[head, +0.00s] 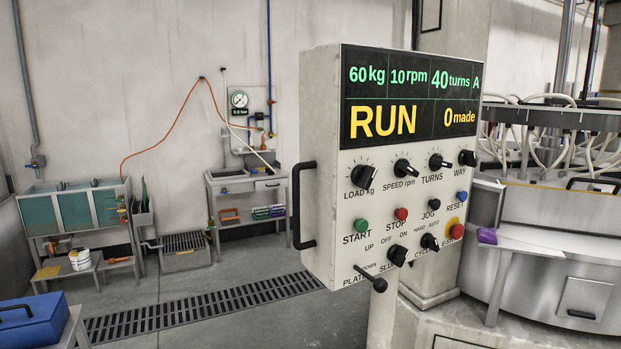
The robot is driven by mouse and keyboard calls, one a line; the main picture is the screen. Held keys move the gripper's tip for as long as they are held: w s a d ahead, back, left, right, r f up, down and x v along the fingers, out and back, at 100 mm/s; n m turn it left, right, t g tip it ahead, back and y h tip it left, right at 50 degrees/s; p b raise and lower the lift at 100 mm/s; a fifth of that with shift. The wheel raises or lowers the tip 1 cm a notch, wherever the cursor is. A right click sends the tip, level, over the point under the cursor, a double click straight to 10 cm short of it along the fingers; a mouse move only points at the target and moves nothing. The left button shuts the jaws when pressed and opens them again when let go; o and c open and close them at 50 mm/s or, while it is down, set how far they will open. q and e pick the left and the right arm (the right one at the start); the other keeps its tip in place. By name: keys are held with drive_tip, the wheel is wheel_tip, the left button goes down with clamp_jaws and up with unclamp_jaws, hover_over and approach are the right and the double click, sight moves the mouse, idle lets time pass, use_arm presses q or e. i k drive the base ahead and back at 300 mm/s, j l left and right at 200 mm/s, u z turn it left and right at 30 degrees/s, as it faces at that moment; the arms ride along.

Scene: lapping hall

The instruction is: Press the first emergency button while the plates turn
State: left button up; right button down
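The control box (320,180) stands in the middle of the head view. Its display (411,98) reads 60 kg, 10 rpm, 40 turns A, RUN and 0 made. The emergency button (457,231) is a red mushroom head on a yellow base at the panel's lower right, its label partly hidden. A smaller red STOP button (401,214), a green START button (361,226) and a blue RESET button (461,197) are on the same panel. The lapping machine (550,258) is at the right; one frame cannot show whether its plates turn. Neither gripper is in view.
A black handle (296,205) sticks out from the box's left side, and a PLATE lever (378,284) from its lower front. A purple item (487,236) lies on the machine's ledge. A blue toolbox (30,320) is at lower left. Floor left of the box is open, with a drain grate (190,311).

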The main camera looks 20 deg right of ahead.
sight(457, 232)
drive_tip(key=z, duration=1.5)
